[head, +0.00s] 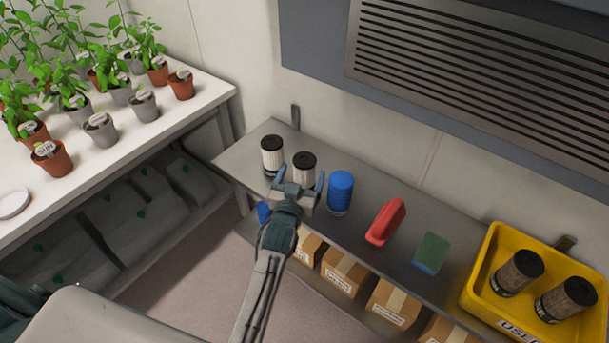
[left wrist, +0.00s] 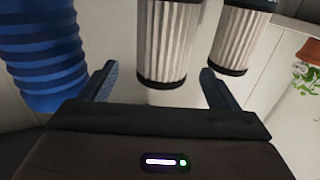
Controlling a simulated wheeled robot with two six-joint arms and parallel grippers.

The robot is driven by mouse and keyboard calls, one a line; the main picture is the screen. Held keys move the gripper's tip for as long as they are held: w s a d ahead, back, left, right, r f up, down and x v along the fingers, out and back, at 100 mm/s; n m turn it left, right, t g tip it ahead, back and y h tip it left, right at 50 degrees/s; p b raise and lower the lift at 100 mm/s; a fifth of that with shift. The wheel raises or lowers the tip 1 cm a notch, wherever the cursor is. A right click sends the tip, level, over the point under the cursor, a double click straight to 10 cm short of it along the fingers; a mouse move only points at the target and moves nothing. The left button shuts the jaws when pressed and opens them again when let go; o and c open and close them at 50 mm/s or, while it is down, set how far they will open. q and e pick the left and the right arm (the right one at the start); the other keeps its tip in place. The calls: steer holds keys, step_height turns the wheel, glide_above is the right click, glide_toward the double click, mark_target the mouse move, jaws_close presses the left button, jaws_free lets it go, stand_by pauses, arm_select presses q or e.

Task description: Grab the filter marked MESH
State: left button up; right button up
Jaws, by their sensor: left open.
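Two white pleated filters with black ends stand on the grey shelf. One filter (head: 272,156) is at the left, the other filter (head: 304,160) just right of it. No MESH marking can be read on either. My left gripper (head: 301,180) is open at the right-hand filter, its fingers to either side. In the left wrist view, that filter (left wrist: 165,45) shows between and beyond the open fingers (left wrist: 160,86), apart from both. The other filter (left wrist: 240,40) shows beyond the right finger. My right gripper is not in view.
A blue ribbed cylinder (head: 340,188) stands close right of the gripper. Farther right are a red object (head: 386,222), a green-and-blue sponge (head: 432,253) and a yellow bin (head: 476,290) with two dark filters. Boxes (head: 345,273) sit below; a plant table (head: 130,150) is left.

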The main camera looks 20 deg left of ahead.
mark_target(306, 159)
arm_select(q)
steer(key=shift+w+a+r, duration=0.1)
steer(key=shift+w, duration=1)
steer(key=w, duration=0.4)
steer(key=shift+w+a, duration=0.2)
steer(key=shift+a, duration=0.05)
steer(key=shift+s, duration=0.1)
steer(key=c, duration=1.2)
steer(key=shift+o, duration=0.2)
